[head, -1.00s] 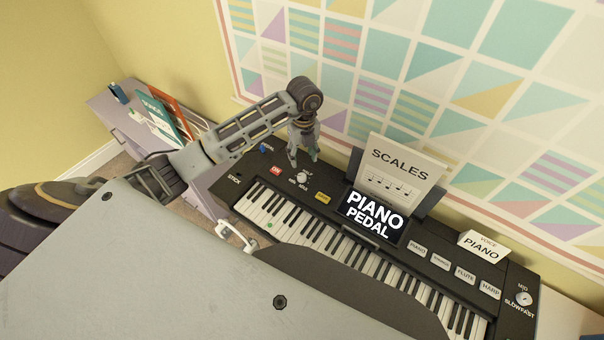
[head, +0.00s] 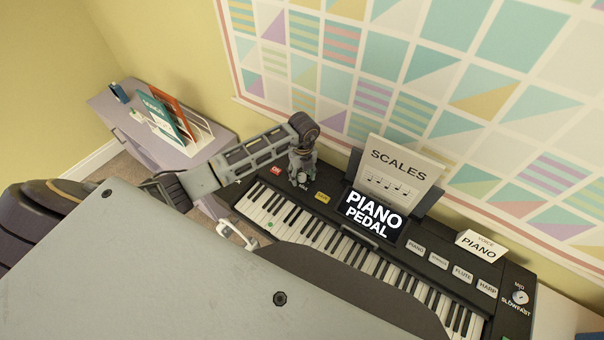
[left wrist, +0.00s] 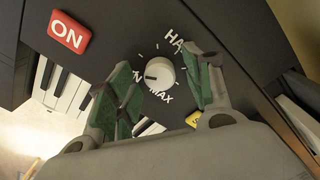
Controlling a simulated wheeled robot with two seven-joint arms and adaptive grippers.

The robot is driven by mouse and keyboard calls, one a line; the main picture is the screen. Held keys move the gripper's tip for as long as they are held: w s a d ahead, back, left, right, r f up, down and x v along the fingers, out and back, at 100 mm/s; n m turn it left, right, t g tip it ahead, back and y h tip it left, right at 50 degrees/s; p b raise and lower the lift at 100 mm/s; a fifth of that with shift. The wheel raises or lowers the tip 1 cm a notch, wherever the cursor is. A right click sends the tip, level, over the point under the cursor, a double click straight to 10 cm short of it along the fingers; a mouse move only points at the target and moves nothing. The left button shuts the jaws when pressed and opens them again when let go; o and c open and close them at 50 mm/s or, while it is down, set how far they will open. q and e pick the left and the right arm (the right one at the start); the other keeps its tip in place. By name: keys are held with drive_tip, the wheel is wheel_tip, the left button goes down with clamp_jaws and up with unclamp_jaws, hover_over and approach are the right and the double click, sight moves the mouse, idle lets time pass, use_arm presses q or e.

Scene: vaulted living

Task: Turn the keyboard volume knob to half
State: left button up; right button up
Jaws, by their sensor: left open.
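The black keyboard (head: 330,207) lies along the wall in the head view. Its volume knob (left wrist: 160,73) is a pale round dial in the left wrist view, ringed by tick marks. Printed letters "HA", partly cut off by a finger, and "MAX" stand near the dial. A small dark mark shows on the dial's left part. My left gripper (head: 302,172) is open over the knob, pointing down, with one finger on each side of it. I cannot tell whether either finger touches it. In the head view the gripper partly hides the knob. My right gripper is out of view.
A red ON button (left wrist: 68,33) and a yellow button (head: 322,197) flank the knob. A screen (head: 373,213) and a SCALES sheet (head: 400,172) stand to the right. The wall rises behind. A lilac cabinet (head: 120,120) with books stands at left.

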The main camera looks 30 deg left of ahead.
use_arm(q)
drive_tip(key=c, duration=1.1)
drive_tip(key=shift+o, duration=0.2)
